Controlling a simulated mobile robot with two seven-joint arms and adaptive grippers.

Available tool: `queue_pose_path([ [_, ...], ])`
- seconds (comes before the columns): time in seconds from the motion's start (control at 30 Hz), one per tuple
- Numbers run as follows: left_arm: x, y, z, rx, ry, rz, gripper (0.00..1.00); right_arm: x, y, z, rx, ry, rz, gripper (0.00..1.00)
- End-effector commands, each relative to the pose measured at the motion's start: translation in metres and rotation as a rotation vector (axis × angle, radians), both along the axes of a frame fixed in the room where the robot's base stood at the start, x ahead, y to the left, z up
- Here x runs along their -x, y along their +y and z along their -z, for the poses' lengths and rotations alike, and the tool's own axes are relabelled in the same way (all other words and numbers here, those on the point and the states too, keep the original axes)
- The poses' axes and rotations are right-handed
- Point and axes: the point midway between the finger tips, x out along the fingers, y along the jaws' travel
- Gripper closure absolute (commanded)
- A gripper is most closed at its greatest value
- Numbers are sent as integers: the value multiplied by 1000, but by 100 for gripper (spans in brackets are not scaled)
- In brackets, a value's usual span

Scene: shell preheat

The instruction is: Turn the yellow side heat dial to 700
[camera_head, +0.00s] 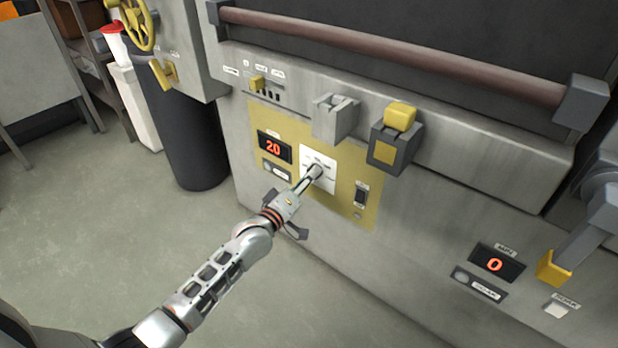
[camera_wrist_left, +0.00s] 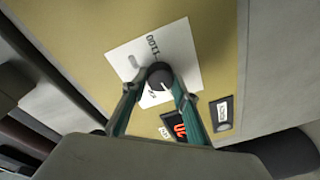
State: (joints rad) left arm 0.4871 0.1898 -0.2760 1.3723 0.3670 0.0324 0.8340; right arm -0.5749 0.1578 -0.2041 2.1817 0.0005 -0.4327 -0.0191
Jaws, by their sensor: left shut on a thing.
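The side heat dial is a dark grey round knob (camera_wrist_left: 158,72) on a white scale plate (camera_head: 325,160) in the yellow panel (camera_head: 365,150). A label reading 1100 shows beside the knob in the left wrist view, along with a white line on the knob's face. My left gripper (camera_head: 311,175) is shut on the knob, with one finger on each side of it. In the head view the fingers mostly hide the knob. The red display (camera_head: 275,148) left of the plate reads 20. My right gripper is not in view.
A second display (camera_head: 494,263) at lower right reads 0. A grey block (camera_head: 335,118) and a yellow-topped box (camera_head: 396,140) jut out above the panel. A long brown bar (camera_head: 390,55) crosses the furnace front. The floor (camera_head: 100,220) at left is clear.

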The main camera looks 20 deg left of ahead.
Motion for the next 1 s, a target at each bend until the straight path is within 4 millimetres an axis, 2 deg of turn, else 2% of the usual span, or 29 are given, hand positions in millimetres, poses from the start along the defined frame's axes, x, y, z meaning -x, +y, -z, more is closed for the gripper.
queue_pose_path([
  [0.37,0,0,0,-94,-34,0,93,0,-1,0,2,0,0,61],
  [1.0,0,0,3,-631,-228,1,93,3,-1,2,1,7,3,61],
])
